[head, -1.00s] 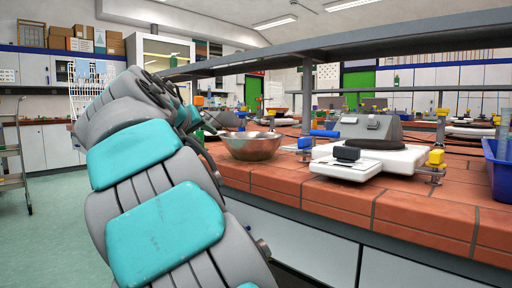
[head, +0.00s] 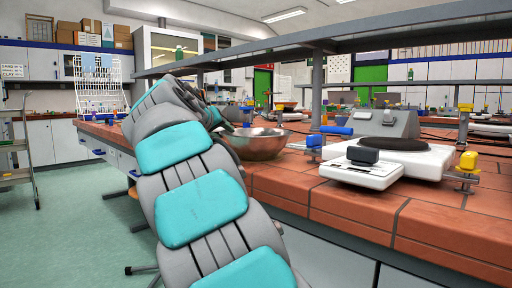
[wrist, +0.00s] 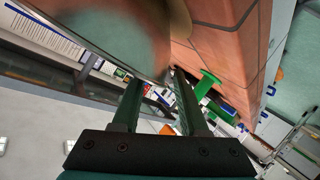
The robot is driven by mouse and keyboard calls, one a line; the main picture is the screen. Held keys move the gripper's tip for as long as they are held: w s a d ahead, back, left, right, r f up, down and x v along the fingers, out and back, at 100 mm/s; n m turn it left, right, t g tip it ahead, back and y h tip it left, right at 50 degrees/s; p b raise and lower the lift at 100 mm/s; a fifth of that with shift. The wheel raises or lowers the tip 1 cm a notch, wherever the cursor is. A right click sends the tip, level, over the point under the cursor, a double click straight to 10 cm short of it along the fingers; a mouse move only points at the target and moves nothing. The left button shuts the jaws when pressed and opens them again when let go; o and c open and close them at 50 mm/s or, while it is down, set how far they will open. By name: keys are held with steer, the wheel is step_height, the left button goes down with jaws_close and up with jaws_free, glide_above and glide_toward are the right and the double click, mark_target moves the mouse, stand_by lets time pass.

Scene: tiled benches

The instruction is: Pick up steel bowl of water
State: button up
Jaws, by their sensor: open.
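The steel bowl (head: 262,147) stands on the red tiled bench, left of the scale, in the head view. My arm crosses in front of its left side. Whether it holds water cannot be made out. In the wrist view a large, blurred, rounded metal surface, seemingly the bowl (wrist: 115,35), fills the top, close beyond the fingertips. My gripper (wrist: 158,80) is open, with a gap between its two dark green fingers and nothing seen between them. In the head view my gripper is mostly hidden by my arm, near the bowl's left rim.
A white scale (head: 400,158) with a dark round plate stands right of the bowl. A blue-handled tap (head: 330,131) is between them, and a yellow-topped tap (head: 466,165) is farther right. A grey shelf beam (head: 350,38) runs above the bench. Open floor (head: 75,215) lies left.

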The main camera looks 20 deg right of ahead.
steer(key=shift+x, duration=1.1)
steer(key=shift+c, duration=0.3)
jaws_close()
steer(key=shift+f, duration=0.1)
